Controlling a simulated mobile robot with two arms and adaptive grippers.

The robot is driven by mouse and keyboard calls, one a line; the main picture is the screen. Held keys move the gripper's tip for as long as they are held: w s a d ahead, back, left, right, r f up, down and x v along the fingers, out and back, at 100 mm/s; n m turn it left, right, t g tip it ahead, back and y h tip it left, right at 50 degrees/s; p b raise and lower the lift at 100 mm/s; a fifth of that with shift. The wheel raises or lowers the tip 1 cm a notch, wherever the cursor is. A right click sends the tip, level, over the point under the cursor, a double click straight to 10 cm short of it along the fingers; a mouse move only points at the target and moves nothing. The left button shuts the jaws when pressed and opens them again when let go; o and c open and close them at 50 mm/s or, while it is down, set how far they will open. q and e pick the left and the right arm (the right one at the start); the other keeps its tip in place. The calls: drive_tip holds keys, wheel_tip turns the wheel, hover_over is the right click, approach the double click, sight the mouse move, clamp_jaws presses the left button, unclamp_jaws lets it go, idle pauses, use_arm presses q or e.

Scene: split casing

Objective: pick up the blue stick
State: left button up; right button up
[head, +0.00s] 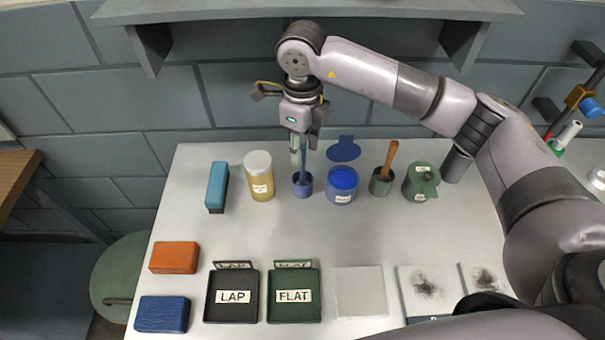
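The blue stick (302,172) stands upright in a small blue cup (303,189) at the back middle of the table. My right gripper (303,154) points down directly over the cup, with its fingers at the stick's upper end. The top of the stick is hidden by the fingers. I cannot tell whether the fingers press on the stick or stand apart around it. My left gripper is not in view.
A yellow jar (259,181) is close left of the cup, and an open blue jar (341,187) is close right. A brown stick (389,157) stands in a green cup. LAP (209,309) and FLAT (271,308) trays lie in front. A shelf (220,10) overhangs behind.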

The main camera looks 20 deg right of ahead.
drive_tip(key=shift+f, duration=0.35)
drive_tip(key=shift+w+f, duration=0.15)
drive_tip(key=shift+f, duration=0.1)
drive_tip(key=p, duration=0.3)
hover_over(303, 184)
drive_tip(key=f, duration=0.4)
drive_tip(key=shift+w+d+f, duration=0.1)
drive_tip(key=shift+w+f, duration=0.1)
drive_tip(key=shift+w, duration=0.15)
drive_tip(key=shift+f, duration=0.25)
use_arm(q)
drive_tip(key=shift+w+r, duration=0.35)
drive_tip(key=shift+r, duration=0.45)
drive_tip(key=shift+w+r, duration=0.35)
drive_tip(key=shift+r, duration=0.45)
use_arm(e)
clamp_jaws()
